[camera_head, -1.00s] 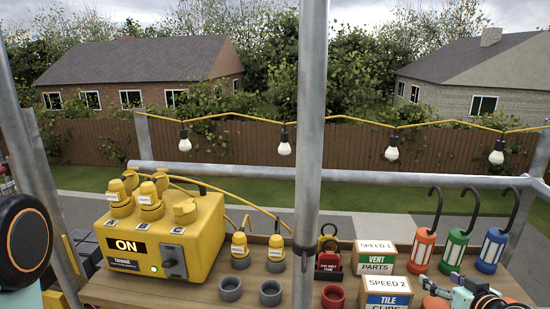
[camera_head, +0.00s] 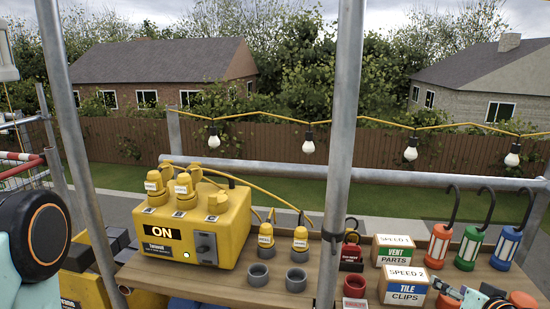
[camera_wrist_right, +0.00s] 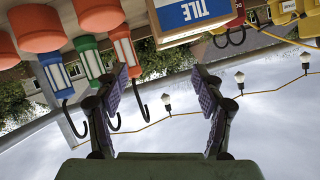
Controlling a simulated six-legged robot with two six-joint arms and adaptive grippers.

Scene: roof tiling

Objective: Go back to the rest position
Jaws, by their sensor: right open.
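My right gripper (camera_wrist_right: 160,95) shows in the right wrist view with its two dark fingers wide apart and nothing between them. Part of my right arm and gripper also shows at the bottom right edge of the head view, in front of the workbench (camera_head: 190,285). Part of my left arm, black and teal, is at the left edge of the head view; its gripper is out of the picture.
A scaffold pole (camera_head: 345,130) rises in front.

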